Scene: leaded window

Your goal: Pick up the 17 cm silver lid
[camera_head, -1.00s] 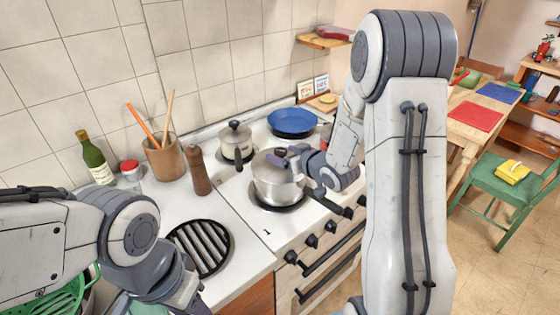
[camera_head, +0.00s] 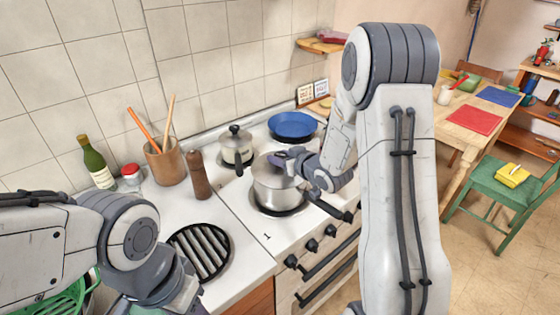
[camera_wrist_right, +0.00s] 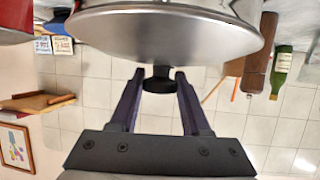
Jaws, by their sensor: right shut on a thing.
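The silver lid (camera_head: 264,168) is at the top of the larger silver pot (camera_head: 270,192) on the stove. It fills the top of the right wrist view as a broad shiny disc (camera_wrist_right: 160,38) with a black knob (camera_wrist_right: 158,80). My right gripper (camera_head: 284,158) reaches in from the right over the pot. In the right wrist view its two purple fingers (camera_wrist_right: 159,76) are on either side of the knob, shut on it. I cannot tell whether the lid still touches the pot rim. My left arm is at the lower left; its fingers are out of view.
A smaller lidded pot (camera_head: 235,146) and a blue pan (camera_head: 292,125) stand behind. A pepper mill (camera_head: 199,175), utensil pot (camera_head: 166,162), red-capped jar (camera_head: 132,177) and green bottle (camera_head: 97,164) line the left counter. A black grate (camera_head: 200,250) lies in front.

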